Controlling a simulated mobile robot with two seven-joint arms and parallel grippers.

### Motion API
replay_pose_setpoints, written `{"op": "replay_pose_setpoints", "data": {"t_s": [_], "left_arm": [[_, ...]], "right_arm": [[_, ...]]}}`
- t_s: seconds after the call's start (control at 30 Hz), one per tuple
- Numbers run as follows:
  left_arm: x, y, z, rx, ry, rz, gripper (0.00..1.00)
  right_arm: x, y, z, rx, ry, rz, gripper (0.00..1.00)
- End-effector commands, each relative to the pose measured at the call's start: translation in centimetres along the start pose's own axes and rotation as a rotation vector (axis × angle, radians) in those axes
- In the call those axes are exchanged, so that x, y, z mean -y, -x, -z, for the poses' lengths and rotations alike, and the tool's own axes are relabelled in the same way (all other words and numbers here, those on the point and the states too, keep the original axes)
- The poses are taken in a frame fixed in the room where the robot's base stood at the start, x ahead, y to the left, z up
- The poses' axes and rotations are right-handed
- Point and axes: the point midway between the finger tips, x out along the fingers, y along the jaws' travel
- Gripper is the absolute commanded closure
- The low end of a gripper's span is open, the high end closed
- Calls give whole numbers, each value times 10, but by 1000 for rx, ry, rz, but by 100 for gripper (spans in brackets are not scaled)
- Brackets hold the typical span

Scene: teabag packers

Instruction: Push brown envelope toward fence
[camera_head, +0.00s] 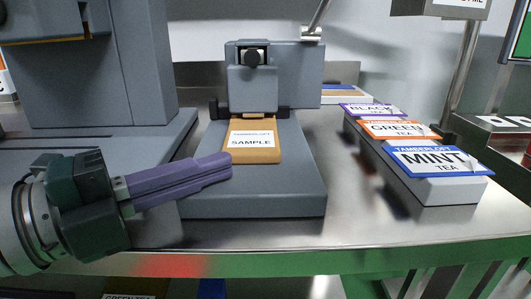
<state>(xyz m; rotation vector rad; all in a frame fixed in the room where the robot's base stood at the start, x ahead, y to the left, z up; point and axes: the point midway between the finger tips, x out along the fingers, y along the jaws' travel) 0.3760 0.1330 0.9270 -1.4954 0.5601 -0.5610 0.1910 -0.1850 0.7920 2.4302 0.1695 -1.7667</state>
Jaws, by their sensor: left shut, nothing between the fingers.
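The brown envelope (253,149) lies flat on a grey machine bed (260,205) in the middle of the head view. It carries a white label reading "SAMPLE". Its far end sits at the foot of the grey machine block, by a low dark fence (284,112). My left gripper (228,167) comes in from the left with its purple fingers shut and empty. The fingertips are at the envelope's near left corner, touching or very close; I cannot tell which. My right gripper is not in view.
A grey stand (432,190) on the right holds tea packets labelled MINT (438,160), GREEN (397,130) and BLACK (368,109). A large grey machine (95,70) stands at the back left. Bare steel table (355,220) lies between the bed and the stand.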

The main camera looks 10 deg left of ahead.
Motion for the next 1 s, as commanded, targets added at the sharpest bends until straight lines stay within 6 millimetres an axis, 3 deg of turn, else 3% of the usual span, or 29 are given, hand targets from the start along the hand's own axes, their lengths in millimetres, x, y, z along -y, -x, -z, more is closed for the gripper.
{"op": "replay_pose_setpoints", "data": {"t_s": [1.0], "left_arm": [[0, -23, -24, 1, 1, 0, 100]], "right_arm": [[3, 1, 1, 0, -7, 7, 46]]}}
